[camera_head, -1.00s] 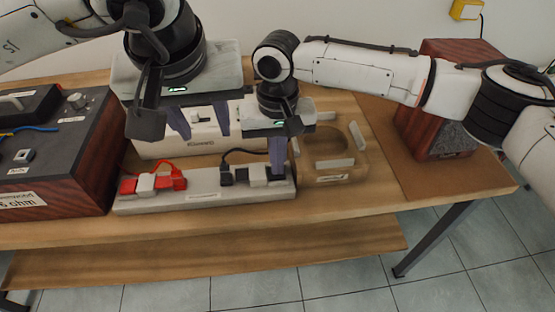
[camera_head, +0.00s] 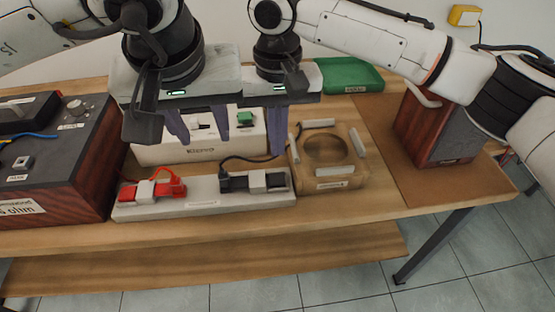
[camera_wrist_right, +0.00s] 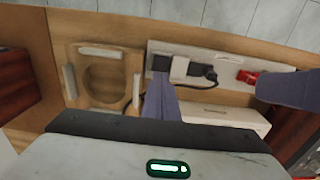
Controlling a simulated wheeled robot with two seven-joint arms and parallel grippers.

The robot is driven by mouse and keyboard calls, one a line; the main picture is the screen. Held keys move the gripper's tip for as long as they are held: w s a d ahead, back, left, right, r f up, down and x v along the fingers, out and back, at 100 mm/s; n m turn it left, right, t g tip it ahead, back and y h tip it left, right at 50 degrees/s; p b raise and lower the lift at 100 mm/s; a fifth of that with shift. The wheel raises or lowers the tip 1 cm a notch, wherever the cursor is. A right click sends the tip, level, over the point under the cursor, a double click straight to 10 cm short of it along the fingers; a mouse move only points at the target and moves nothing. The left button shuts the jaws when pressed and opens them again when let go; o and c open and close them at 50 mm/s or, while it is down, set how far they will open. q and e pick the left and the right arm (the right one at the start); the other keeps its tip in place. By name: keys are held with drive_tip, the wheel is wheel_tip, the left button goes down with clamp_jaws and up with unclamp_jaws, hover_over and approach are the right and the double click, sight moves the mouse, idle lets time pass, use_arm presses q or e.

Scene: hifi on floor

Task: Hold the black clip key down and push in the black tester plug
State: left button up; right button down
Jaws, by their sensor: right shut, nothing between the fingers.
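A pale terminal strip (camera_head: 205,202) lies near the table's front edge. On its right half sits a black and white clip. Its black key (camera_head: 276,180) is on the right of the white block (camera_head: 257,181), and the black tester plug (camera_head: 233,184) with its cable is on the left, apparently close against the block. The clip also shows in the wrist view as a white block (camera_wrist_right: 180,68). My right gripper (camera_head: 277,153) is shut and empty, above and behind the key, apparently apart from it. My left gripper (camera_head: 201,138) has its fingers apart, empty, above the white box.
A red clip and plug (camera_head: 152,189) sit on the strip's left half. A white box (camera_head: 170,154) stands behind. A wooden holder (camera_head: 320,183) is at the right, a green tray (camera_head: 350,76) behind it. A dark-topped box (camera_head: 75,165) stands left, a wooden speaker-like box (camera_head: 435,130) right.

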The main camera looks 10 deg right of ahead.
wheel_tip(320, 180, up, 6)
drive_tip(key=shift+f, duration=0.1)
idle(0.9)
